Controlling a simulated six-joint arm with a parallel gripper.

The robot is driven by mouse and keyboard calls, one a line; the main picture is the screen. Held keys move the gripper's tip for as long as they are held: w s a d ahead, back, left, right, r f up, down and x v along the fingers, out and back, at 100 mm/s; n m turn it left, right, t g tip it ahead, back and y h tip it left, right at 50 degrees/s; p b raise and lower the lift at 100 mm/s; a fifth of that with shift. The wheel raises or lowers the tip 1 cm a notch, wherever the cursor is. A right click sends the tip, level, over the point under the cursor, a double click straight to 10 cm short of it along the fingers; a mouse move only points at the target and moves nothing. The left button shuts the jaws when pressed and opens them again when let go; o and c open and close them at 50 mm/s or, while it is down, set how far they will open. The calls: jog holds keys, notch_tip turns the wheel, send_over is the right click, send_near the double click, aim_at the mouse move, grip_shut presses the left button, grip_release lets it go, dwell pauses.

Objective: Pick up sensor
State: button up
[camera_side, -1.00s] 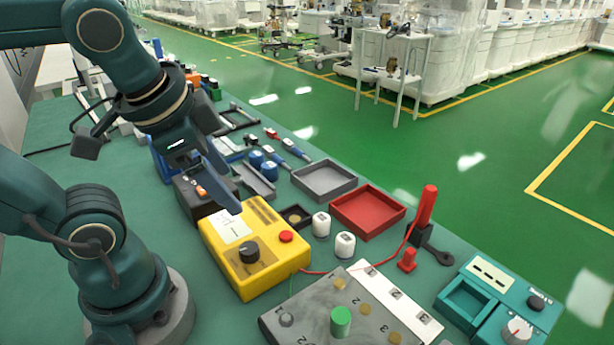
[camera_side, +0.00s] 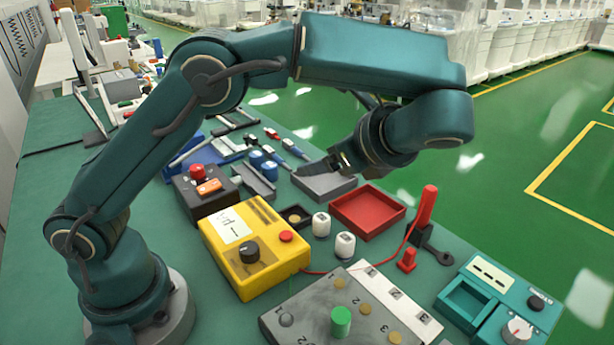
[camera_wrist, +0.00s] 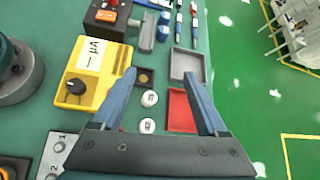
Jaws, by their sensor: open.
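No object is marked as the sensor, and I cannot tell which one it is. Two white capped cylinders (camera_side: 321,224) (camera_side: 345,245) stand upright between the yellow box and the red tray. A small black square holder (camera_side: 296,216) with a brass disc lies beside them. Two blue cylinders (camera_side: 269,170) stand farther back. My gripper (camera_side: 318,167) is over the grey tray, its jaws partly hidden by the wrist. In the wrist view my gripper (camera_wrist: 159,73) is open and empty. Its blue fingers frame the white cylinders (camera_wrist: 149,98) and the black holder (camera_wrist: 145,78).
A yellow box (camera_side: 253,253) with a knob stands left of the cylinders. A grey tray (camera_side: 325,194) and a red tray (camera_side: 368,222) are empty. A red probe (camera_side: 423,215) with a cable stands at right. A grey panel (camera_side: 310,318) and a teal unit (camera_side: 505,299) lie in front.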

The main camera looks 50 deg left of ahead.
jog(key=d+f+m+t+y, duration=0.1)
jog(key=d+f+m+y, duration=0.15)
jog(key=d+f, duration=0.3)
jog(key=m+t, duration=0.1)
jog(key=m, duration=0.1)
send_near(324, 220)
jog(key=x, duration=0.5)
jog(key=shift+w+a+r, duration=0.1)
jog(key=shift+a+r, duration=0.05)
jog(key=shift+a, duration=0.25)
jog(key=shift+f+x, duration=0.15)
jog(key=shift+x, duration=1.2)
jog(key=shift+f+x, duration=0.15)
jog(key=shift+x, duration=1.15)
jog(key=shift+d, duration=0.15)
grip_shut()
